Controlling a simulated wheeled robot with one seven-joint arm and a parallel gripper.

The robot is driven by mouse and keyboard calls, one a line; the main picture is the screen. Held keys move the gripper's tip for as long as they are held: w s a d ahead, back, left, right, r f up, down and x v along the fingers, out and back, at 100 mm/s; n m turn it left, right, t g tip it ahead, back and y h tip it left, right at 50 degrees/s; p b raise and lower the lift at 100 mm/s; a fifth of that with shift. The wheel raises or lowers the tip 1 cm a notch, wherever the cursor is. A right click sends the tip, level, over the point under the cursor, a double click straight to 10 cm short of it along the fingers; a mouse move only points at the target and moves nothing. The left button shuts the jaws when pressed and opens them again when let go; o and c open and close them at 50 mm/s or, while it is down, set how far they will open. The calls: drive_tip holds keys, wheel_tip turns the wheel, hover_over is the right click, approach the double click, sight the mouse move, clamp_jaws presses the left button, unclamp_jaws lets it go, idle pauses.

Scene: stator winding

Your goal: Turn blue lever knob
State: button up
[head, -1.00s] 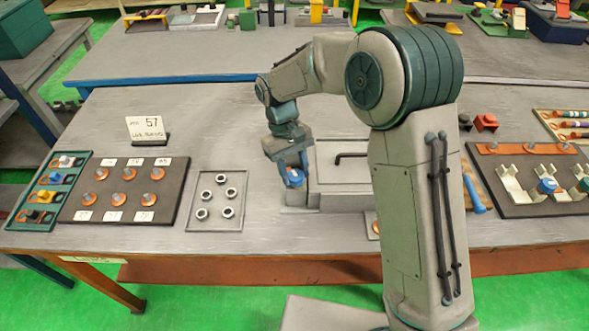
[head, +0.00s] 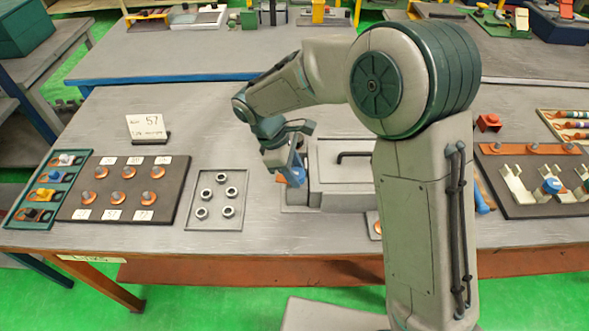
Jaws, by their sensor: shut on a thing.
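My gripper (head: 290,170) is at the left end of a grey box with a black handle. It is shut on the blue lever knob (head: 297,176), which shows as a small blue patch between and below the fingers. The fingers point down and are tilted, and they hide most of the knob and its lever. How far the lever is turned cannot be told.
The grey box (head: 345,190) with a black handle (head: 352,155) stands right of the gripper. My arm hides part of the table.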

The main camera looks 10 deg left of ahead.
drive_tip(key=shift+s+f+n, duration=0.2)
drive_tip(key=shift+n, duration=0.5)
drive_tip(key=o, duration=1)
drive_tip(key=shift+a, duration=0.1)
drive_tip(key=shift+r, duration=0.1)
drive_tip(key=shift+w, duration=0.1)
drive_tip(key=shift+a+r+t, duration=0.1)
drive_tip(key=shift+r+t, duration=0.2)
drive_tip(key=b+v, duration=0.1)
drive_tip(key=v, duration=1.2)
drive_tip(key=shift+r, duration=0.1)
